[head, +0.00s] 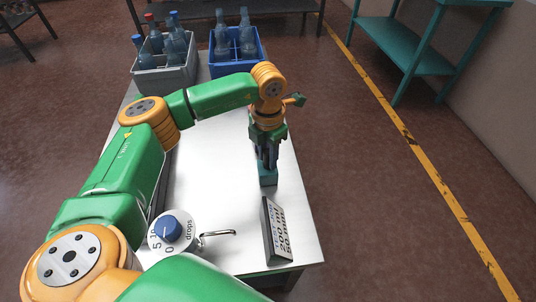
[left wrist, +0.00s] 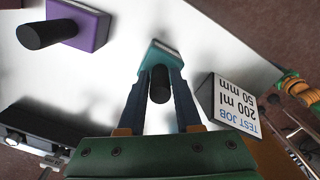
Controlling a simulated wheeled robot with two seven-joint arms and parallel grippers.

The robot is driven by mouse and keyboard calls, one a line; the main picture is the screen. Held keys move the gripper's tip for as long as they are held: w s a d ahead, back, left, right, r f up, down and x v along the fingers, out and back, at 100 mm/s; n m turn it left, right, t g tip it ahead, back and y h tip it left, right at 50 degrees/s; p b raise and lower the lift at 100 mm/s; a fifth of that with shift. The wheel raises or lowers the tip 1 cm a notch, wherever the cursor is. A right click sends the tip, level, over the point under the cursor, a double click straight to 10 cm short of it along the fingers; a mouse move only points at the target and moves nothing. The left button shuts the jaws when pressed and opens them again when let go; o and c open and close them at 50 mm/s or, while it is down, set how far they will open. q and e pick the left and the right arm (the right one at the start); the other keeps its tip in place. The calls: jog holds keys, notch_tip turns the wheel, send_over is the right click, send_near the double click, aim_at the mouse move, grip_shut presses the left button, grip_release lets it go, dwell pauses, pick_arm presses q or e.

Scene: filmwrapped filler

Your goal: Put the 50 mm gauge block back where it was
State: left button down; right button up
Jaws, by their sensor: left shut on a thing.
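My left gripper (head: 267,160) points down over the right side of the pale table. It is shut on a teal block (head: 268,177) with a black knob, and the block also shows between the fingers in the left wrist view (left wrist: 154,54). No size marking on the block can be read, and I cannot tell whether it touches the table. A purple block (left wrist: 91,27) with a black knob stands apart from it in the left wrist view. A job sign (head: 277,230) reading "TEST JOB 200 ml 50 mm" stands near the table's front right. My right gripper is not in view.
A dispenser with a blue knob (head: 171,228) and a bent metal spout (head: 218,234) stands front left. A grey crate (head: 165,80) and a blue crate (head: 237,69), both with bottles, are at the back. The table (head: 215,190) is bare left of the gripper.

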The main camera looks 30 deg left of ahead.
pick_arm(q)
jog(key=shift+f, duration=0.1)
jog(key=c, duration=0.6)
grip_release()
jog(key=shift+r, duration=0.35)
notch_tip(320, 180, up, 12)
jog(key=p, duration=0.1)
jog(key=shift+f, duration=0.15)
